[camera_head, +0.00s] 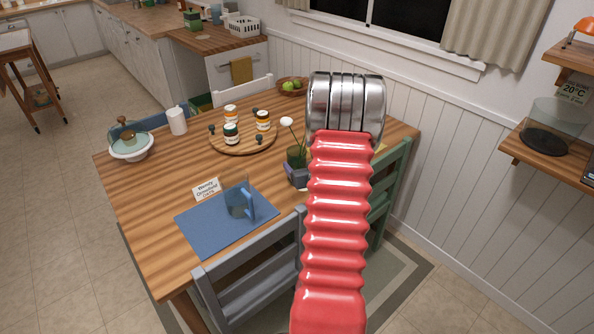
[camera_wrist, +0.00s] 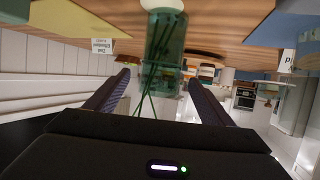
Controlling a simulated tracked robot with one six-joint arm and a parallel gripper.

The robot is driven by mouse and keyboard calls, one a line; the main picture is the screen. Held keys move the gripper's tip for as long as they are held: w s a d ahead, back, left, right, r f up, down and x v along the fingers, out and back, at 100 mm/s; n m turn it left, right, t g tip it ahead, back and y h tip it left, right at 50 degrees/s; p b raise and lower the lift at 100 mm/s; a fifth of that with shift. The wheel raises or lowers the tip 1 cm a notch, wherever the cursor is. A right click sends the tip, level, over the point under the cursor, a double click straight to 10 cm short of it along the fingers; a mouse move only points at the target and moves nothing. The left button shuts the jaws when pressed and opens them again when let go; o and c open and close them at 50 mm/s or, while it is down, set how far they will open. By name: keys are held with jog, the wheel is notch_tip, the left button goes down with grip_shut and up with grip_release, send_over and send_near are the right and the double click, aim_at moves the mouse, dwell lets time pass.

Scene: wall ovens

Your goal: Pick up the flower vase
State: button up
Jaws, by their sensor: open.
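The flower vase (camera_head: 296,157) is a green glass vessel with a white flower (camera_head: 286,122) above it. It is on the wooden table, just left of my red arm, which hides part of that area. In the wrist view, which looks upside down, the green see-through vase (camera_wrist: 166,55) is in the upper middle, with thin green stems running down from it. My gripper (camera_wrist: 160,82) is open, with one dark finger on each side of the view and the vase in line with the gap. I cannot tell whether the vase is inside the gap. Nothing is visibly gripped.
The wooden table (camera_head: 160,180) bears a round board (camera_head: 243,138) with several jars, a blue mat (camera_head: 213,232) with a glass cup, a bowl (camera_head: 130,147) and a white candle (camera_head: 178,121). A grey chair (camera_head: 255,280) and a green chair (camera_head: 388,190) stand close to my arm.

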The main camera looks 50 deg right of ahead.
aim_at(294, 155)
jog(key=shift+x, duration=2.3)
jog(key=shift+w, duration=0.1)
jog(key=shift+x, duration=2.5)
jog(key=shift+r, duration=0.1)
jog(key=shift+c, duration=0.6)
jog(key=c, duration=1.3)
